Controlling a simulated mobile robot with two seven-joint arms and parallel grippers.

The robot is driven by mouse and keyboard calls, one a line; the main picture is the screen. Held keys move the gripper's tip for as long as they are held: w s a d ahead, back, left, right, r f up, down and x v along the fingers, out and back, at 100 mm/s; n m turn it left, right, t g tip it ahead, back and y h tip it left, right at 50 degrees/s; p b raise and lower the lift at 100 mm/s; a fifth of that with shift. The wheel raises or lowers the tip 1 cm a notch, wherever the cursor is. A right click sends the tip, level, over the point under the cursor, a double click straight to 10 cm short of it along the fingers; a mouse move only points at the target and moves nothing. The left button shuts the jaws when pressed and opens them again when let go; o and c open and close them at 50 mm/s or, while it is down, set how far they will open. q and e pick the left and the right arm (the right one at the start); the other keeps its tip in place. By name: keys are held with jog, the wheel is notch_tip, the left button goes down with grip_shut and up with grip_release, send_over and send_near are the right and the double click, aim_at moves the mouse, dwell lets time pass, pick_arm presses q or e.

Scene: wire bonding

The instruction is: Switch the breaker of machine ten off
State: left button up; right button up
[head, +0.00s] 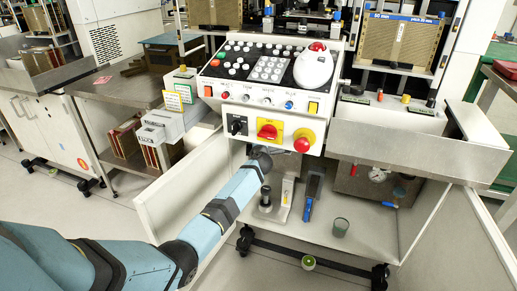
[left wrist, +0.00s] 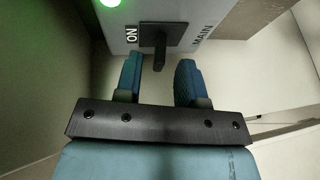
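In the left wrist view the breaker is a black lever (left wrist: 160,48) on a black plate, mounted on a grey box face (left wrist: 118,18). An "ON" label (left wrist: 131,34) is left of the lever and "MAIN" is printed to the right. My left gripper (left wrist: 159,68) is open, with one blue finger on each side of the lever's end. Contact with the lever cannot be told. In the head view my left arm reaches into the open cabinet under the control panel (head: 218,88), and its fingers are hidden there. My right gripper is not in view.
A green light (left wrist: 111,3) glows on the box. Open cabinet doors (head: 180,188) flank the arm. The panel carries a red rotary switch (head: 267,131) and a red stop button (head: 303,144). Tools and a green cup (head: 341,227) stand on the cabinet floor.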

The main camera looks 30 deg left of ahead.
pick_arm(q)
jog(key=shift+w+a, duration=0.3)
jog(key=shift+w, duration=0.05)
jog(key=shift+c, duration=0.2)
grip_shut()
jog(key=shift+f, duration=0.2)
jog(key=f+n+t+y, duration=0.1)
jog(key=n+t+y, duration=0.1)
jog(key=t+y, duration=0.1)
jog(key=f+n+t+y, duration=0.1)
jog(key=shift+w+f+t, duration=0.2)
jog(key=shift+f+t, duration=0.1)
dwell(0.3)
jog(key=shift+y, duration=0.3)
